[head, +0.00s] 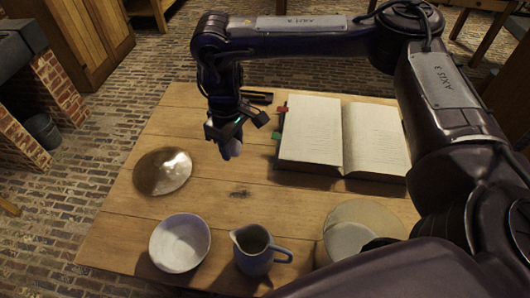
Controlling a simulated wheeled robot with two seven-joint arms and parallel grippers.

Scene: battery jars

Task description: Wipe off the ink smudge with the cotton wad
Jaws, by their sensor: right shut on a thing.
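A dark ink smudge (239,194) marks the wooden table top (120,225) near its middle. My right gripper (229,146) points down above the table, behind the smudge and slightly to its left in the picture. My left gripper is not in view.
An open book (312,135) lies right of the gripper. A shiny round plate (162,171) lies at the left. A white bowl (180,243), a jug (255,252) and a round disc-like thing (355,218) stand along the front. The table around the smudge is clear.

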